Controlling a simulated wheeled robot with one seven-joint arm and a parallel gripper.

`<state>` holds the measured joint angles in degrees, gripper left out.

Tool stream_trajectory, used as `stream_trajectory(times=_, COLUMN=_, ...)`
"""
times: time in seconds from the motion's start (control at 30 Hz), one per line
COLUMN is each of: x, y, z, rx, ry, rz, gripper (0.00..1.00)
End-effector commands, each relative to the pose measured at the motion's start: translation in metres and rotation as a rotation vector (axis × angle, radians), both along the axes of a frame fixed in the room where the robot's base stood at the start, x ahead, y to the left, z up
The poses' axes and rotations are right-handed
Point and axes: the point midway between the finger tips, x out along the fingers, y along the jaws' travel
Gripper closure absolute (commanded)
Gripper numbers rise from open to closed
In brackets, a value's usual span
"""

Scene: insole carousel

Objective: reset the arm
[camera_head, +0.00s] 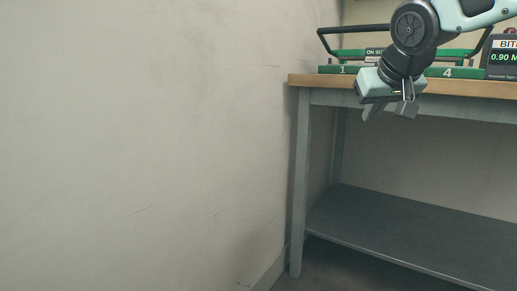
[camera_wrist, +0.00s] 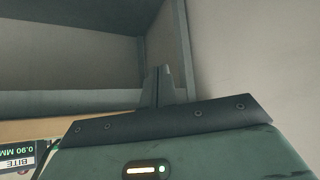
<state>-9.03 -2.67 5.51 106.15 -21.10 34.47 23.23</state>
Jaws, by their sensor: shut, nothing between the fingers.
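My gripper (camera_head: 389,112) hangs in front of the workbench's front edge at the upper right of the head view, its fingers pointing down. Its fingers (camera_wrist: 157,86) show together in the middle of the wrist view, shut and with nothing between them. My arm comes in from the top right corner of the head view and covers part of the bench top behind it.
The workbench (camera_head: 299,160) has a wooden top and a lower shelf (camera_head: 420,235). Green numbered stands (camera_head: 455,72) and a dark display (camera_head: 503,58) stand on it. A bare wall (camera_head: 140,140) fills the left. The space under the top looks clear.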

Motion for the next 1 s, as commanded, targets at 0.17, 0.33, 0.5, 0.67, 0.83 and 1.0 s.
stream_trajectory(times=0.17, x=-0.088, y=0.073, z=-0.057, rx=-0.023, ry=0.261, rz=0.215, gripper=1.0)
stream_trajectory(times=0.33, x=-0.185, y=0.105, z=-0.103, rx=-0.065, ry=0.482, rz=0.386, gripper=1.0)
stream_trajectory(times=0.5, x=-0.27, y=0.107, z=-0.131, rx=-0.117, ry=0.654, rz=0.51, gripper=1.0)
stream_trajectory(times=0.67, x=-0.327, y=0.096, z=-0.133, rx=-0.156, ry=0.767, rz=0.586, gripper=1.0)
stream_trajectory(times=0.83, x=-0.323, y=0.097, z=-0.093, rx=-0.153, ry=0.76, rz=0.581, gripper=1.0)
stream_trajectory(times=1.0, x=-0.322, y=0.097, z=-0.046, rx=-0.153, ry=0.759, rz=0.58, gripper=1.0)
